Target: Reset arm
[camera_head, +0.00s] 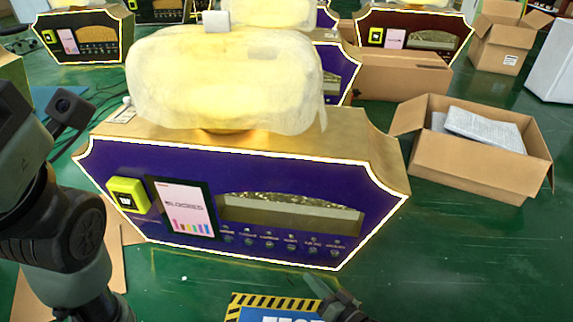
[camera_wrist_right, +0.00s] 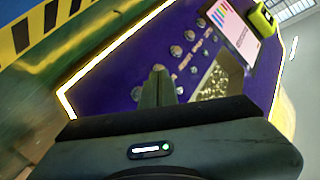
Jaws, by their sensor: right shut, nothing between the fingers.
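The purple perfume vending machine (camera_head: 120,185) with white lit edges stands in the middle of the head view. A yellow reader (camera_head: 128,194), a screen (camera_head: 186,208), a window slot and a row of round buttons (camera_head: 269,245) are on its front. My right gripper (camera_head: 325,287) is at the bottom of the head view, low in front of the machine and apart from the buttons. In the right wrist view its fingers (camera_wrist_right: 160,80) are together and empty, seen against the purple front. My left arm comes in at the left; its gripper is out of view.
A pale wrapped bundle (camera_head: 225,75) sits on the machine. An open cardboard box (camera_head: 470,175) is on the green floor at right. More machines (camera_head: 82,35) stand behind. A blue sign with a yellow-black striped edge (camera_head: 270,301) is below the machine.

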